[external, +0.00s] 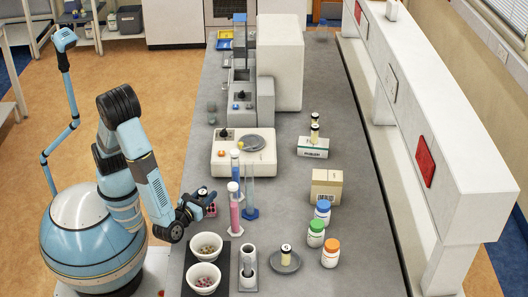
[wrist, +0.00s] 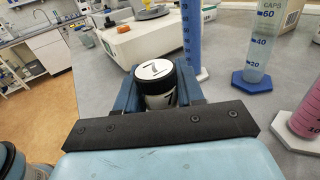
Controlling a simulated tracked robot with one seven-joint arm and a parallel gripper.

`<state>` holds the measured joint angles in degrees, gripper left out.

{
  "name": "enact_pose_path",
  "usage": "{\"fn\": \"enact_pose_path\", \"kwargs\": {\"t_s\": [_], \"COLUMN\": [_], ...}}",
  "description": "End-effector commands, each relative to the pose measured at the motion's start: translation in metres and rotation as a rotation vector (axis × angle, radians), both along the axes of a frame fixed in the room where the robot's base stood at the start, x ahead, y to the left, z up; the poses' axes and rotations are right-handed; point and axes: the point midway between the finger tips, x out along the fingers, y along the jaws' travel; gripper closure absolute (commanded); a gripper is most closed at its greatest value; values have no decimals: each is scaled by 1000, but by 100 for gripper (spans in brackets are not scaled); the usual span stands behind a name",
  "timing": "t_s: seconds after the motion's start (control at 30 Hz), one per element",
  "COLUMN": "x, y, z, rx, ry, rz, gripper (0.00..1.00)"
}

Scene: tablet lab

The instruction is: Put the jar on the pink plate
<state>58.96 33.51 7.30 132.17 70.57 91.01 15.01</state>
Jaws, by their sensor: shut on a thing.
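My gripper (external: 203,203) is at the near left edge of the grey bench. It is shut on a jar (wrist: 157,86) with a black-rimmed white lid marked 7. In the wrist view the jar stands between the two blue fingers (wrist: 160,82), its lower part hidden by the dark bar. In the external view the jar's lid (external: 202,190) shows just above the fingers. A small pink patch (external: 211,209) shows beside the gripper; I cannot tell whether it is the pink plate. Another small jar (external: 286,250) stands on a grey plate (external: 287,266).
Two white bowls (external: 206,244) stand on a black mat nearby. Blue and pink cylinders (external: 235,208) stand right of the gripper, and a balance (external: 243,153) beyond them. Bottles with orange, green and blue caps (external: 331,252) stand to the right.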

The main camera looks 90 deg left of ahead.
Motion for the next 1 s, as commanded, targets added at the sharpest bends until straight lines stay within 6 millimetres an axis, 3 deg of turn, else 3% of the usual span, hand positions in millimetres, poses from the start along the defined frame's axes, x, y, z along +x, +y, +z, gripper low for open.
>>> {"fn": "enact_pose_path", "kwargs": {"t_s": [0.27,0.3,0.53,0.87,1.0], "x": [0,0,0,-1,-8], "y": [0,0,0,-1,-14], "z": [-1,-1,-1,1,0], "rx": [0,0,0,-1,-1], "ry": [0,0,0,-1,-2], "rz": [0,0,0,-1,-4], "gripper": [94,61,39,37,37]}}
